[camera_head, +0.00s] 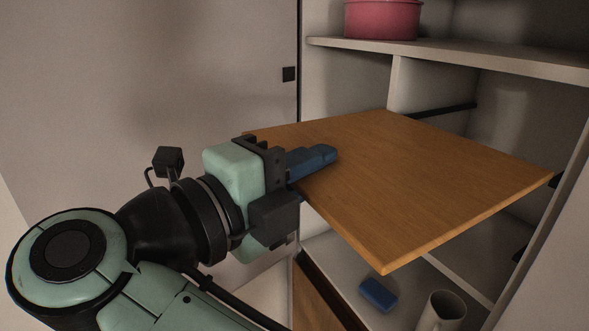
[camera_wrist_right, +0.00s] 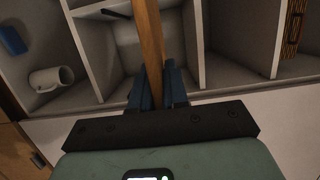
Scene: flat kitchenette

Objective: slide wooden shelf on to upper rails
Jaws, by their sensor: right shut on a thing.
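The wooden shelf (camera_head: 430,180) is a flat orange-brown board, held roughly level in front of and partly inside the open cabinet bay. My right gripper (camera_head: 313,163) is shut on its left edge, one blue finger on top. In the right wrist view the board (camera_wrist_right: 150,40) shows edge-on between the blue fingers (camera_wrist_right: 157,88). A dark rail (camera_head: 442,110) runs along the bay's inner wall, behind the board's far edge. On the right side, a dark rail end (camera_head: 556,181) is close to the board's right corner; I cannot tell whether they touch. My left gripper is not in view.
A lower dark rail end (camera_head: 520,253) shows on the right panel. Below the board are a blue sponge-like block (camera_head: 378,294) and a pale mug (camera_head: 441,312). A pink pot (camera_head: 383,18) stands on the fixed upper shelf (camera_head: 450,57). A closed pale door (camera_head: 200,70) is at left.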

